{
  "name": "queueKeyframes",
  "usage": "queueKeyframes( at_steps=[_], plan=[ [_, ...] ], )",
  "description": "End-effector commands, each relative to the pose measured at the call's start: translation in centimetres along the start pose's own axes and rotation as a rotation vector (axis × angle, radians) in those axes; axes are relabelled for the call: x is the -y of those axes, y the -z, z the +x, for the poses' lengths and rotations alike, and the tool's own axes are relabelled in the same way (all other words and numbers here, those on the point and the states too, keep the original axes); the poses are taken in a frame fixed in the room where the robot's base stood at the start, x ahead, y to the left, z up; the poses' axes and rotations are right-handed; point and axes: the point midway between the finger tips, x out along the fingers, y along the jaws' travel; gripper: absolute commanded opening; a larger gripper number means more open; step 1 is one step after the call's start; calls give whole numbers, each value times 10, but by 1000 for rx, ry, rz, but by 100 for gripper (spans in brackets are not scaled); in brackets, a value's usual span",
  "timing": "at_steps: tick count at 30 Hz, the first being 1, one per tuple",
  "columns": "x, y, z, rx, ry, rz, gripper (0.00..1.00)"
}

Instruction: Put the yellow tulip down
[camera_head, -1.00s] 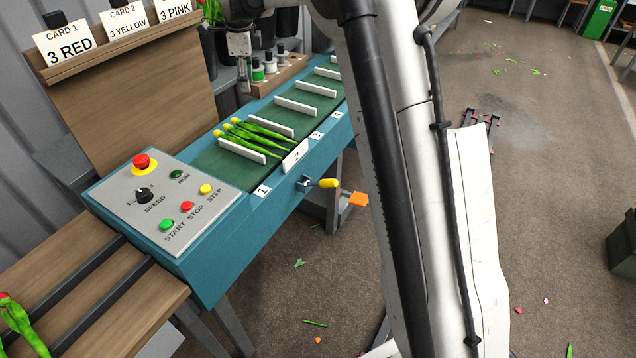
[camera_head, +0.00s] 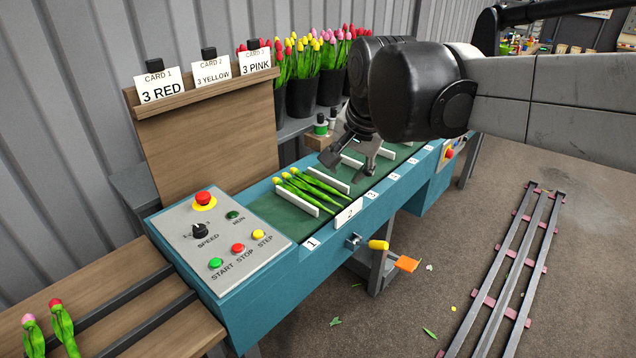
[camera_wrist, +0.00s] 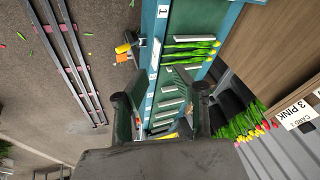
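A small bunch of yellow tulips (camera_head: 312,190) lies on the green belt (camera_head: 290,217) between the first two white dividers, with stems toward tile 2 (camera_head: 348,213). The flower heads point to the far side. The bunch also shows in the wrist view (camera_wrist: 190,46), lying across the belt. My gripper (camera_head: 352,164) is above the belt, beyond the bunch and apart from it. In the wrist view my gripper (camera_wrist: 160,95) has its fingers wide apart, with no stem between them. Single stems in the bunch overlap and are hard to separate.
A control panel (camera_head: 222,235) with buttons stands at the near end. Red and pink tulips (camera_head: 62,325) lie on the wooden bench at lower left. Buckets of tulips (camera_head: 302,95) stand behind the belt. A crank (camera_head: 378,245) sticks out in front. Card holder (camera_head: 205,135) rises at the back left.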

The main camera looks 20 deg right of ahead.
Motion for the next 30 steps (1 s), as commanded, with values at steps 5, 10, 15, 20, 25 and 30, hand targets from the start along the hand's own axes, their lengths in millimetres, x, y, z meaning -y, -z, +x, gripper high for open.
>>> queueKeyframes(
  at_steps=[5,10,15,20,25,30],
  plan=[
    [-38,-43,-7,-45,31,-224,26],
    [-72,-82,-5,-95,52,-440,26],
    [-97,-111,3,-138,60,-614,26],
    [-109,-125,8,-161,62,-700,26],
    [-111,-127,9,-167,62,-721,26],
    [-111,-127,9,-166,62,-720,26]
  ],
)
